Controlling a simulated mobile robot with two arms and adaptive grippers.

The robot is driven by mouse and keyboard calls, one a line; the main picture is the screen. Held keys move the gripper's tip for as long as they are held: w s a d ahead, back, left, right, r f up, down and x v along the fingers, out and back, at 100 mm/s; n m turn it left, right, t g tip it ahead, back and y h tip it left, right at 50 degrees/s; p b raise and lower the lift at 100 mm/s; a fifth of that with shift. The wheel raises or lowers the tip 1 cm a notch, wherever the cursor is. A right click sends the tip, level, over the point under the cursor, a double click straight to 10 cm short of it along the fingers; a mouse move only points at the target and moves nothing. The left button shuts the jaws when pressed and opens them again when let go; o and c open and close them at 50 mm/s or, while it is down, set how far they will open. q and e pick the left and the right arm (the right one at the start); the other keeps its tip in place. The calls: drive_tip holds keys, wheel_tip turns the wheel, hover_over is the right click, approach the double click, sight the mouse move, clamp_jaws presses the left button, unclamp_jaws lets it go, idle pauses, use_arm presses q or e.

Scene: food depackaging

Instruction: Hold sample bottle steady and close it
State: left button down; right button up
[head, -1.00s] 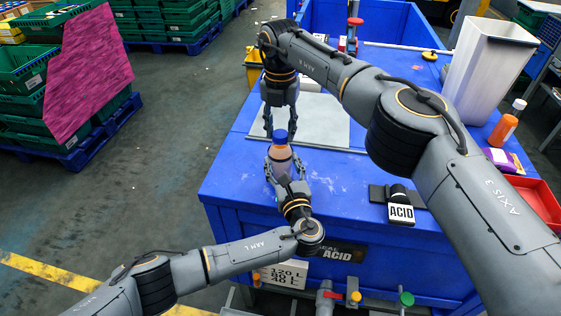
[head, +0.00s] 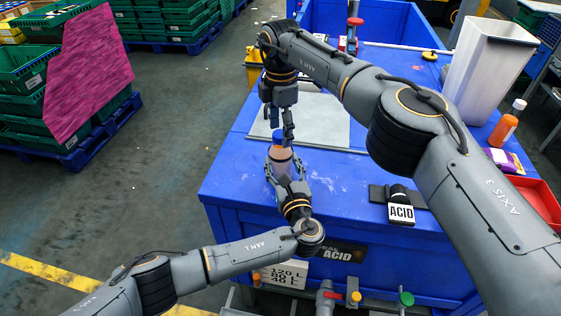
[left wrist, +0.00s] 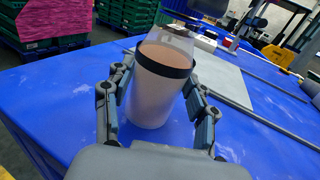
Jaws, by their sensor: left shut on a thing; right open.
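The sample bottle (head: 280,157), filled with something pinkish-brown, stands upright near the front left edge of the blue table. My left gripper (head: 279,172) is shut around the bottle's body from the front. In the left wrist view the bottle (left wrist: 155,95) stands between both fingers, with a dark band near its top; the cap is not clearly visible there. My right gripper (head: 281,122) is open, pointing down just above and behind the cap. Whether a finger touches the cap is unclear.
A pale grey board (head: 318,122) lies behind the bottle. Farther right are a white bin (head: 488,70), an orange bottle (head: 503,130) and a red tray (head: 540,200). The table between bottle and holder is clear.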

wheel_tip(320, 180, up, 8)
drive_tip(key=shift+f, duration=0.25)
use_arm(q)
drive_tip(key=shift+c, duration=1.8)
unclamp_jaws()
drive_tip(key=v, duration=1.2)
use_arm(e)
drive_tip(key=shift+f, duration=0.1)
